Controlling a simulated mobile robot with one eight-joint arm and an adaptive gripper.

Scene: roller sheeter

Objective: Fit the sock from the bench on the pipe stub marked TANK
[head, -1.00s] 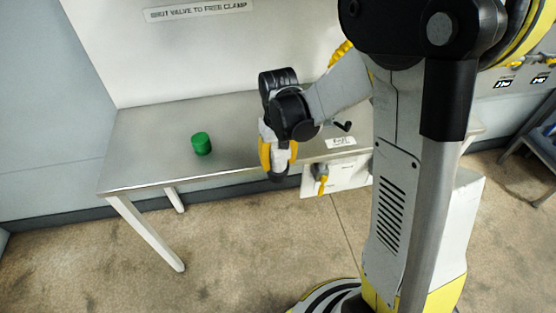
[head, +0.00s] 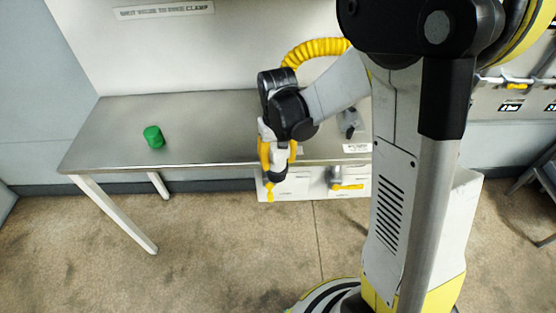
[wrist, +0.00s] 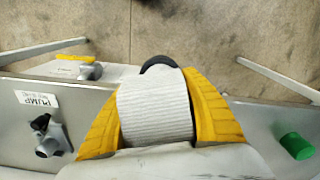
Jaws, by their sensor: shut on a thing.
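My gripper (head: 278,160) has its yellow fingers shut on a pale grey ribbed sleeve with a dark end, which I take to be the sock (wrist: 155,105). In the head view only the sock's dark end (head: 279,175) shows below the fingers, at the bench's front edge. A grey pipe fitting (head: 349,122) stands on the bench right of my gripper. In the wrist view this fitting (wrist: 48,138) lies left of the fingers beside a label reading PUMP (wrist: 37,99). No TANK mark is readable. Any stub directly behind my gripper is hidden.
Below the front edge, a white panel carries a yellow handle (head: 347,186) and another yellow handle (head: 270,190) under my gripper. A yellow corrugated hose (head: 315,47) arches behind the arm.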

